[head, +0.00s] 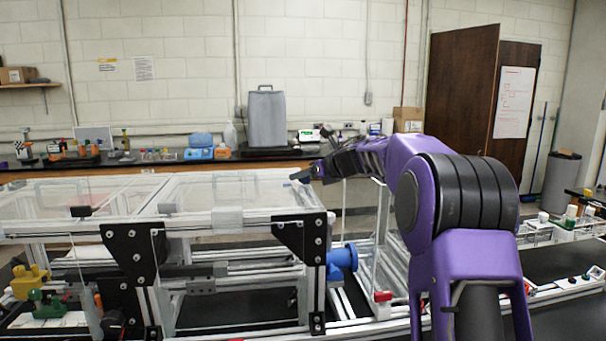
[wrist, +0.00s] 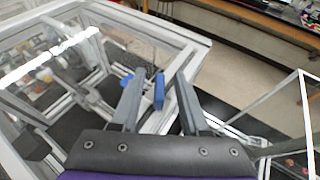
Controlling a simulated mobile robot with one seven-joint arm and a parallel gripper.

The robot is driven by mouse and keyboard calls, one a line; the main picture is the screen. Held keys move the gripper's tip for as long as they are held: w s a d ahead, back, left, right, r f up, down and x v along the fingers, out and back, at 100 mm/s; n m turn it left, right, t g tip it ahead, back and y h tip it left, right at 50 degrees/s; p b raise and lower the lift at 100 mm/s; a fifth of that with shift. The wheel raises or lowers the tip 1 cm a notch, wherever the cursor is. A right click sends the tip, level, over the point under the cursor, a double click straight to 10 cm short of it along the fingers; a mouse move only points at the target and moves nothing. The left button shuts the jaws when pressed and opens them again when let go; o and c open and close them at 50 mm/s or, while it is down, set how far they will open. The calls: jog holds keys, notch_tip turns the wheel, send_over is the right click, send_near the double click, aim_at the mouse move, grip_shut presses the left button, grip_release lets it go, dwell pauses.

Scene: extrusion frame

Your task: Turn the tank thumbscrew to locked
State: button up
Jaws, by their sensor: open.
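My gripper (wrist: 160,72) is open, its two dark grey fingers pointing away from the wrist. In the wrist view a narrow blue piece (wrist: 159,91), possibly the thumbscrew's handle, shows in the gap between the fingers. It looks nearer the left finger; I cannot tell whether it touches or lies beyond. More blue (wrist: 126,80) shows at the left finger's outer side. In the head view my gripper (head: 300,176) is above the frame's right end. A blue cylindrical part (head: 343,258) sticks out lower on that end. No locked mark can be read.
The aluminium extrusion frame with clear top panels (head: 240,188) fills the left, with black corner plates (head: 302,240). A clear upright panel stands to the right in the wrist view (wrist: 305,105).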

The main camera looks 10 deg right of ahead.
jog(key=shift+w+a+f, duration=0.1)
jog(key=shift+w+a, duration=0.05)
jog(key=shift+w, duration=0.05)
grip_shut()
jog(key=shift+m+h, duration=0.3)
jog(key=shift+h, duration=0.1)
jog(key=shift+m+t+h, duration=0.4)
jog(key=shift+m+h, duration=0.2)
jog(key=shift+m+t+h, duration=0.4)
jog(key=shift+m+h, duration=1.2)
jog(key=shift+h, duration=0.2)
jog(key=shift+m+h, duration=0.6)
jog(key=shift+h, duration=0.1)
